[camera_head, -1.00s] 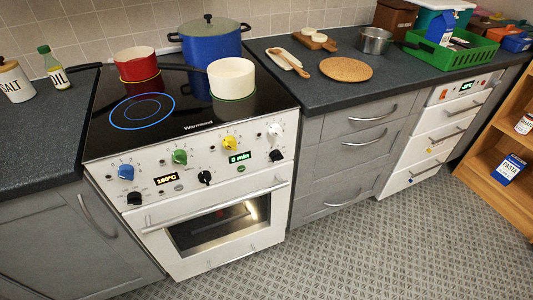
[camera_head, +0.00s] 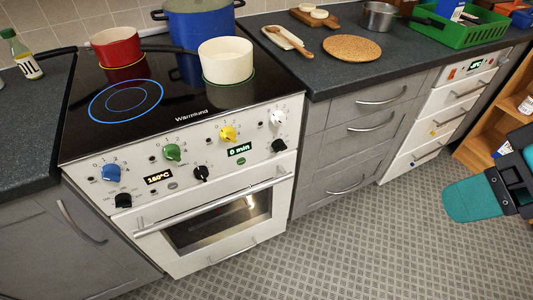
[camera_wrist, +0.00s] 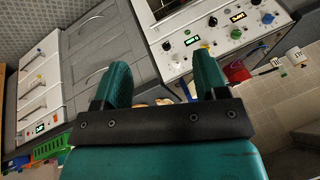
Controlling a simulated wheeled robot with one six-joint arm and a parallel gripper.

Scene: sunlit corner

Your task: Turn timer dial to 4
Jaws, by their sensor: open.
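The white oven front panel (camera_head: 190,160) faces me in the head view. A green display (camera_head: 239,150) shows minutes, seemingly 0 min. Black dials sit on either side of it: one right (camera_head: 279,146), one left (camera_head: 201,173). Another black dial (camera_head: 123,200) is at the panel's left end by the 180°C display (camera_head: 159,177). I cannot read which black dial is the timer. My gripper (camera_wrist: 150,75) is open and empty, its teal fingers apart. In the head view its teal part (camera_head: 472,200) is at the far right, over the floor, well away from the panel.
Blue (camera_head: 110,172), green (camera_head: 172,152), yellow (camera_head: 227,133) and white (camera_head: 277,118) knobs line the panel's upper row. The oven handle (camera_head: 215,208) juts out below. Pots stand on the hob. Floor (camera_head: 340,245) before the oven is clear; a wooden shelf (camera_head: 485,150) stands at right.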

